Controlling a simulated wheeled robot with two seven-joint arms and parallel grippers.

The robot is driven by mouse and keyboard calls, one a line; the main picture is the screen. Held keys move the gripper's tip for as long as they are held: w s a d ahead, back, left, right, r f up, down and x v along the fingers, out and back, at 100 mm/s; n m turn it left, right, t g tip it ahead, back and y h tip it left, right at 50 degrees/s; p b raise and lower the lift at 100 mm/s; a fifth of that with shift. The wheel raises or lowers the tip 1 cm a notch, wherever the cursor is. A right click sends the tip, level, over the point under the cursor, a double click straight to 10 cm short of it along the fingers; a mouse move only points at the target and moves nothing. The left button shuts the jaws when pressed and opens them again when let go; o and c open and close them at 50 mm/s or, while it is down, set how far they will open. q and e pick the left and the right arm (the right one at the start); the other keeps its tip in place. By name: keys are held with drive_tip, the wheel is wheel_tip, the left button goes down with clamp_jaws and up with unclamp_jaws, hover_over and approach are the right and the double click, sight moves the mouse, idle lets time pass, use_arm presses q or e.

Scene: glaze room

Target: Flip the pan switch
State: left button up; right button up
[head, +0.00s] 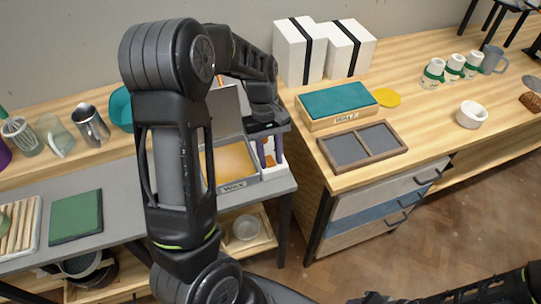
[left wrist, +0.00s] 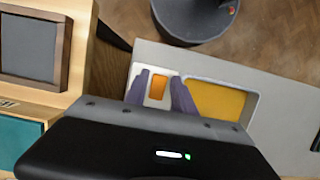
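The wax pan (head: 236,186) is a pale grey box with a WAX label, orange-yellow wax inside and a raised lid. It stands on the grey-topped bench. Its pale side panel shows to the right of the wax in the head view. In the left wrist view the orange switch (left wrist: 157,88) is on the pan's (left wrist: 262,75) pale panel, beside the yellow wax. My left gripper (head: 269,153) points down over this panel. Its purple fingers also show in the left wrist view (left wrist: 160,92), apart, with the switch between them. Contact cannot be told. My right gripper is out of view.
A wooden cabinet (head: 340,181) stands close right, carrying a teal-topped box (head: 338,102) and a two-part dark tray (head: 362,147). White boxes (head: 300,50) stand behind. Metal and glass cups (head: 91,124) are at the left. A green tile (head: 76,215) lies on the bench.

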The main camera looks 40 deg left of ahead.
sight(267, 157)
use_arm(q)
drive_tip(key=v, duration=0.7)
drive_tip(key=shift+r+b, duration=0.4)
drive_tip(key=shift+a+f, duration=0.1)
